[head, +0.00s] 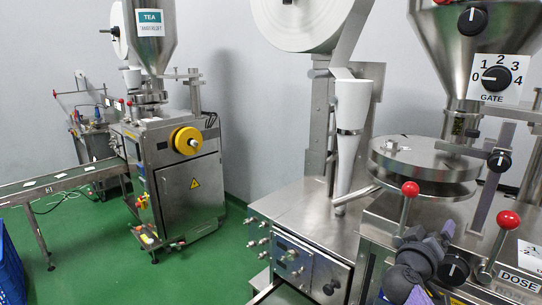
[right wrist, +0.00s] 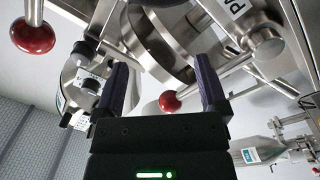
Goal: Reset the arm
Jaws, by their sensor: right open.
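My right gripper (head: 432,236) shows at the lower right of the head view, in front of the near packing machine, with grey body and purple fingers. In the right wrist view its two dark purple fingers (right wrist: 162,88) stand wide apart with nothing held between them. A red ball knob (right wrist: 168,102) shows beyond the gap between the fingers; how far off it is I cannot tell. In the head view the gripper is close below a red-knobbed lever (head: 410,188) and left of another red-knobbed lever (head: 508,220). My left gripper is not in view.
The near machine carries a GATE dial (head: 496,78), a steel hopper (head: 480,40) and a round disc (head: 425,158). A white film roll (head: 298,22) and white funnel (head: 353,105) stand left of it. A second machine (head: 185,190), conveyor (head: 60,183) and blue crate (head: 10,270) are further left. Green floor (head: 110,265) lies open between.

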